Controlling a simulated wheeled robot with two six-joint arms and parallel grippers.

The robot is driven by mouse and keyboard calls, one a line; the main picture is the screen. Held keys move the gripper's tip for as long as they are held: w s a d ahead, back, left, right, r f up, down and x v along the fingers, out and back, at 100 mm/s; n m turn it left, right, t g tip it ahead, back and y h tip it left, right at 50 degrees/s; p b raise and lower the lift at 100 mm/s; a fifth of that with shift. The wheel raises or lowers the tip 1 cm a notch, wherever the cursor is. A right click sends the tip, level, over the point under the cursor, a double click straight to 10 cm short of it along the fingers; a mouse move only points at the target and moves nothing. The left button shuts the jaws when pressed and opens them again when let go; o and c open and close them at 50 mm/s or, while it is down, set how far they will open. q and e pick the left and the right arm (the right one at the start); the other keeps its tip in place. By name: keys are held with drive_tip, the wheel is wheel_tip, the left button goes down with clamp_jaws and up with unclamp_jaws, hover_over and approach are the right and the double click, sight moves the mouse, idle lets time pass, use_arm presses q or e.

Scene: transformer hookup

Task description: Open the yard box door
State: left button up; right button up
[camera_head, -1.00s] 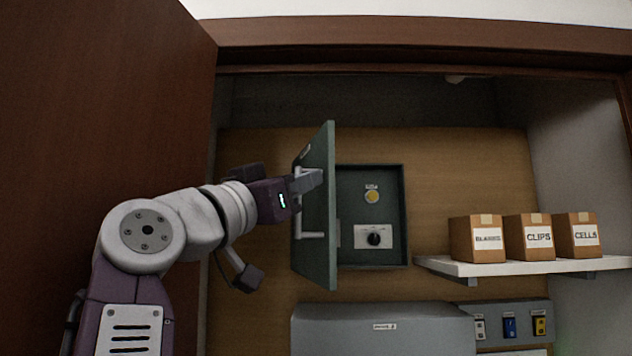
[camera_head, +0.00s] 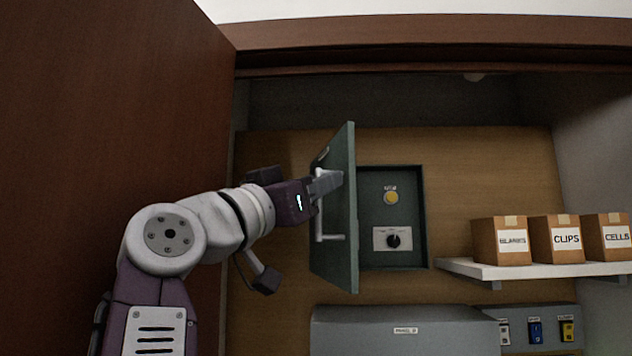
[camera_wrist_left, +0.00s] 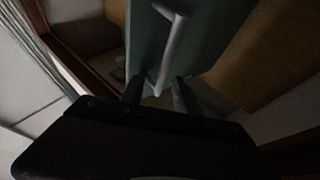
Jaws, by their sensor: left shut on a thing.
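The yard box door (camera_head: 345,235) is a green panel hinged at the box's left side. It stands swung well out from the green box (camera_head: 415,210), so the inside shows. Inside are a yellow round button (camera_head: 391,198) and a black knob (camera_head: 393,239) on a pale plate. My left gripper (camera_head: 326,182) is shut on the upper part of the door's grey bar handle (camera_head: 320,215). In the left wrist view the handle (camera_wrist_left: 172,48) runs down between the two fingers (camera_wrist_left: 157,92). My right gripper is not in view.
A brown wooden door panel (camera_head: 110,120) stands open at the left, beside my arm. A white shelf (camera_head: 540,270) at the right carries labelled cartons (camera_head: 557,238). A grey cabinet (camera_head: 400,335) and a panel of coloured switches (camera_head: 540,325) sit below.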

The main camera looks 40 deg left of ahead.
use_arm(q)
drive_tip(key=shift+a, duration=0.15)
drive_tip(key=w+d+r+p, duration=0.1)
drive_tip(key=d+r+p, duration=0.9)
drive_tip(key=d+r, duration=0.1)
drive_tip(key=shift+w+d+p, duration=0.3)
drive_tip(key=shift+d, duration=0.1)
idle(0.4)
